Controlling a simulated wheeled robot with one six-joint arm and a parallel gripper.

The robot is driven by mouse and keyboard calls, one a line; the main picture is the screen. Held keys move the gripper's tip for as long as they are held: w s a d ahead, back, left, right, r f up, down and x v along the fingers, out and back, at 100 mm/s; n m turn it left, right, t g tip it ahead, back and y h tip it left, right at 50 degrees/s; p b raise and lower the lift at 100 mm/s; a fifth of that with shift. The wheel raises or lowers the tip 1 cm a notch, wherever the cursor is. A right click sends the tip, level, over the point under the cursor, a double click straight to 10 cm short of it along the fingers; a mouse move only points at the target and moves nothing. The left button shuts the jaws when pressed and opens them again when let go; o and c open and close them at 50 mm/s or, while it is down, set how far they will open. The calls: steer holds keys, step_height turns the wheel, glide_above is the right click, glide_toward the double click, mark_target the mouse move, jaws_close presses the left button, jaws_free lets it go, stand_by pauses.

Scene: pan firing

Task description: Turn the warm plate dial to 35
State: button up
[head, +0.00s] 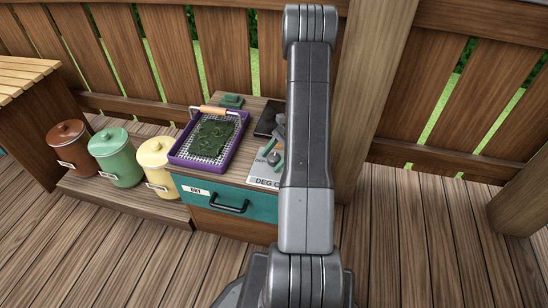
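A pale panel marked "DEG C" (266,181) lies on the cabinet top, left of my upright arm. A small round dark knob (274,158), which looks like the dial, sits at the panel. Its pointer and the scale numbers are too small to read. A flat black plate (267,122) lies behind the panel and is partly covered by my arm. I cannot tell whether the fingers are open or touch the knob.
A purple-rimmed mesh tray (175,155) with a wooden handle holds dark green pieces, left of the panel. A small green block (232,101) lies behind it. Brown (66,146), green (117,161) and yellow (155,166) canisters stand left. The teal drawer (255,204) is closed. The right-hand deck is clear.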

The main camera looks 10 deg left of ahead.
steer(key=p+v, duration=0.2)
steer(key=v, duration=1.1)
steer(key=shift+w+d+r+p, duration=0.2)
steer(key=shift+d+r+p, duration=0.1)
steer(key=shift+p, duration=0.1)
steer(key=shift+a, duration=0.1)
steer(key=b+x, duration=0.3)
steer(key=x, duration=1.1)
steer(key=shift+w+r, duration=0.1)
